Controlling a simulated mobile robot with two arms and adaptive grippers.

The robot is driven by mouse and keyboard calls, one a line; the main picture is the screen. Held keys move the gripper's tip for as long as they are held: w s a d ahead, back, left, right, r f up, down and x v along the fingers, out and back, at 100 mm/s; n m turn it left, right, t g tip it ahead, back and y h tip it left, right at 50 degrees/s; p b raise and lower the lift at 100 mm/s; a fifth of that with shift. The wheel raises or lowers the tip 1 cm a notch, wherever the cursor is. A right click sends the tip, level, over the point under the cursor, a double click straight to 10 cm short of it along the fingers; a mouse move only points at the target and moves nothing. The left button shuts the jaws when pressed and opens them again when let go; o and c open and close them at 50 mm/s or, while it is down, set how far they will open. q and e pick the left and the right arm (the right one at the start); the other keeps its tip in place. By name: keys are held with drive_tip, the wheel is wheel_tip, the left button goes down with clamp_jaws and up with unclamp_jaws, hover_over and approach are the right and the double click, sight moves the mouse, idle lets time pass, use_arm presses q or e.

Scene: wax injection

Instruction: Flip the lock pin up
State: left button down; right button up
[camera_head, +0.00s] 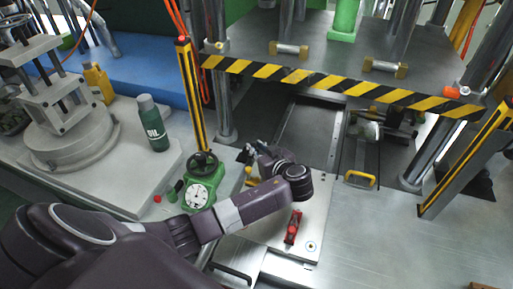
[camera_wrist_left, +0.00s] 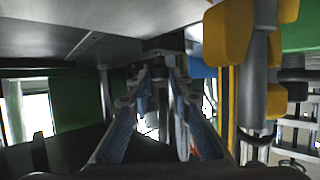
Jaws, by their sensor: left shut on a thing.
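My left gripper (camera_head: 252,153) is at the near edge of the press bed, in the middle of the head view, with its wrist bent back to the left. In the left wrist view its two blue-padded fingers (camera_wrist_left: 158,95) close in on a small dark part (camera_wrist_left: 158,72), which I take to be the lock pin. The fingers hide most of this part, and its angle cannot be told. In the head view the part is too small and covered to make out. My right gripper is not in view.
A green dial gauge (camera_head: 198,190) stands close to my left forearm. A red clamp (camera_head: 293,227) is on the plate in front. A striped press plate (camera_head: 330,80) hangs over the bed. A green oil bottle (camera_head: 153,122) stands at the left. The steel table at right is clear.

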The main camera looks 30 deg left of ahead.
use_arm(q)
wheel_tip(320, 180, up, 3)
drive_tip(key=shift+f+p, duration=0.1)
drive_tip(key=shift+p, duration=0.45)
drive_tip(key=shift+w, duration=0.1)
drive_tip(key=c, duration=1.8)
unclamp_jaws()
drive_tip(key=shift+o, duration=0.2)
drive_tip(key=shift+s+d, duration=0.2)
drive_tip(key=v, duration=1.1)
drive_tip(key=shift+d, duration=0.25)
drive_tip(key=shift+s, duration=0.15)
